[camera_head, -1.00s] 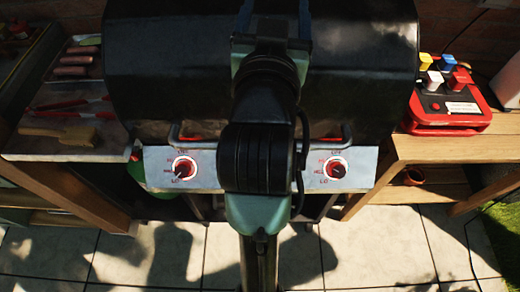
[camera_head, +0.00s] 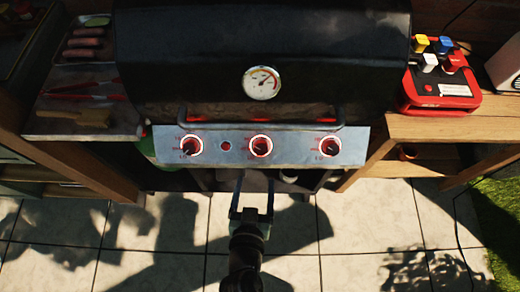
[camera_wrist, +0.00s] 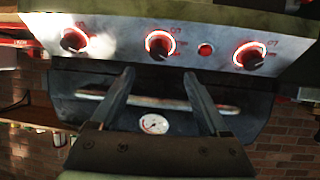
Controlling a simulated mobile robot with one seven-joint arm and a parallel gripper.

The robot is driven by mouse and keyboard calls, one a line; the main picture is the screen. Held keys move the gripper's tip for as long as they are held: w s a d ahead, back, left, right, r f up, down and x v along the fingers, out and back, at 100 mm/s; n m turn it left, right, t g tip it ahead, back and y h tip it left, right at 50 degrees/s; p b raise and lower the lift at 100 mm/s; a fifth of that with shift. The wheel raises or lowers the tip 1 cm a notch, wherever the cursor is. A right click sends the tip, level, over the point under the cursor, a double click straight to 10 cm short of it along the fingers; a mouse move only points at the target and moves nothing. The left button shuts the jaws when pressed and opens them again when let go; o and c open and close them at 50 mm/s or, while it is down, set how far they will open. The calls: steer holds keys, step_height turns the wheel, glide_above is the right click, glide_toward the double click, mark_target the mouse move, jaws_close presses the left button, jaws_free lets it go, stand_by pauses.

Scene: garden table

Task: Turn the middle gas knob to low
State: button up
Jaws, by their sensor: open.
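The middle gas knob (camera_head: 261,146) sits in a red-lit ring at the centre of the grill's silver control panel (camera_head: 290,138). It also shows in the wrist view (camera_wrist: 160,45), where the picture appears upside down. Its dark pointer is too small to read surely. My gripper (camera_head: 255,182) is open and empty, just below the middle knob in the head view. In the wrist view its two fingers (camera_wrist: 158,74) stand apart, with their tips close to the middle knob in the picture. No contact with the knob shows.
Similar knobs sit at the left (camera_head: 190,145) and right (camera_head: 329,146), with a small red button (camera_head: 226,146) left of the middle knob. A metal handle (camera_head: 260,123) runs above the panel. The black lid (camera_head: 200,60) carries a thermometer (camera_head: 261,83). Side shelves flank the grill.

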mark_target(260, 151)
steer(key=x, duration=1.2)
jaws_close()
